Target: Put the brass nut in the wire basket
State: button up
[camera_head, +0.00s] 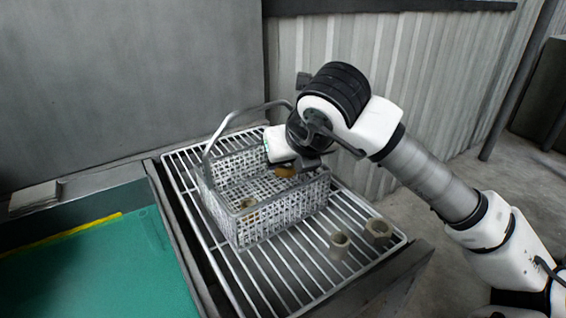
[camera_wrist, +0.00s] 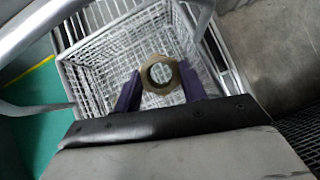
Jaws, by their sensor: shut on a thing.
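My gripper (camera_head: 297,163) is shut on a brass nut (camera_head: 285,172). In the wrist view the nut (camera_wrist: 160,91) is a ring between the two purple fingers of my gripper (camera_wrist: 160,80), its hole facing the camera. The wire basket (camera_head: 288,211) is a grey mesh box with a raised handle. In the wrist view the basket (camera_wrist: 88,92) lies behind the nut. The nut is over the basket's opening near its far right side; I cannot tell if it is below the rim. Another small brass-coloured piece (camera_head: 248,204) shows in the basket's front left part.
The basket stands on a white wire rack (camera_head: 283,277). Two dull nuts stand on the rack at front right, one nearer (camera_head: 340,246) and one farther right (camera_head: 378,232). A green surface (camera_head: 100,265) lies to the left. A corrugated wall (camera_head: 395,65) stands behind.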

aim_at(283, 171)
jog(key=shift+w+a+f, duration=0.1)
jog(key=shift+f, duration=0.15)
jog(key=shift+w+a+f+g+p, duration=0.25)
jog(key=shift+w+f+g+p, duration=0.2)
jog(key=shift+p, duration=0.25)
jog(key=shift+w+a+r+g+h+p, duration=0.1)
jog(key=shift+w+a+g+h+p, duration=0.15)
jog(key=shift+w+g+h+p, duration=0.5)
jog(key=shift+f+g, duration=0.25)
jog(key=shift+g, duration=0.25)
jog(key=shift+f, duration=0.85)
jog(key=shift+f, duration=0.3)
jog(key=shift+s+f+b, duration=0.1)
jog(key=shift+f+b, duration=0.25)
jog(key=shift+b, duration=0.3)
